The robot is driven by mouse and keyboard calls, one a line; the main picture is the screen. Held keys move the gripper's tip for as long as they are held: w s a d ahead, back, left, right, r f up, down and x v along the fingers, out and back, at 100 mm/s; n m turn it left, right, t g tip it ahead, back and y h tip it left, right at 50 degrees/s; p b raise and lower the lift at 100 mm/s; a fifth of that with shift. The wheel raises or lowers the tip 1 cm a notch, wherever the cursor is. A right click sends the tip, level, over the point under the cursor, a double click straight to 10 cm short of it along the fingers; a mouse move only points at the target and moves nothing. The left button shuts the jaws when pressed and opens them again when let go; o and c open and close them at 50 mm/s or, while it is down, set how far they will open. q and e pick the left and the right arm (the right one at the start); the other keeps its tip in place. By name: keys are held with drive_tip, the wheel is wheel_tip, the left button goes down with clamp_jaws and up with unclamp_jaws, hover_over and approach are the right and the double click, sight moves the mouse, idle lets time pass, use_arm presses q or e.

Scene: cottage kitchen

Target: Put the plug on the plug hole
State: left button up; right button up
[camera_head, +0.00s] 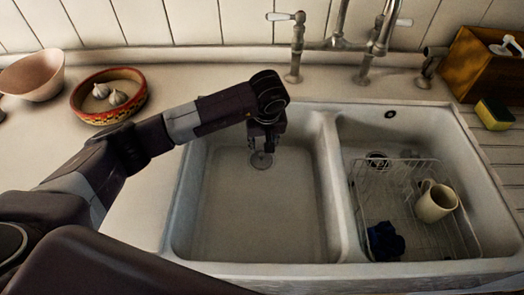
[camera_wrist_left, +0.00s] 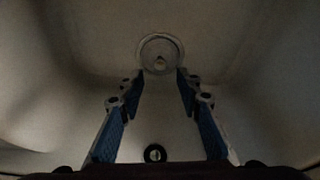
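My left gripper (camera_head: 268,146) hangs down into the left sink basin from above, near its back wall. In the left wrist view its two blue-padded fingers (camera_wrist_left: 161,108) are apart with nothing held between them. A round grey plug (camera_wrist_left: 161,50) with a small pale knob shows just beyond the fingertips. It lies on the basin floor and shows in the head view (camera_head: 261,160) just below the gripper. It appears to cover the plug hole, which I cannot see separately; whether it is fully seated I cannot tell. My right gripper is not in view.
The right basin (camera_head: 345,190) holds a wire rack with a cream mug (camera_head: 436,201) and a dark blue item (camera_head: 385,241). The tap (camera_head: 372,45) stands behind the basins. A garlic bowl (camera_head: 100,114) is on the left counter. The left basin floor (camera_head: 255,210) is otherwise clear.

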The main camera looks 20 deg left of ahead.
use_arm(q)
drive_tip(key=shift+v, duration=2.6)
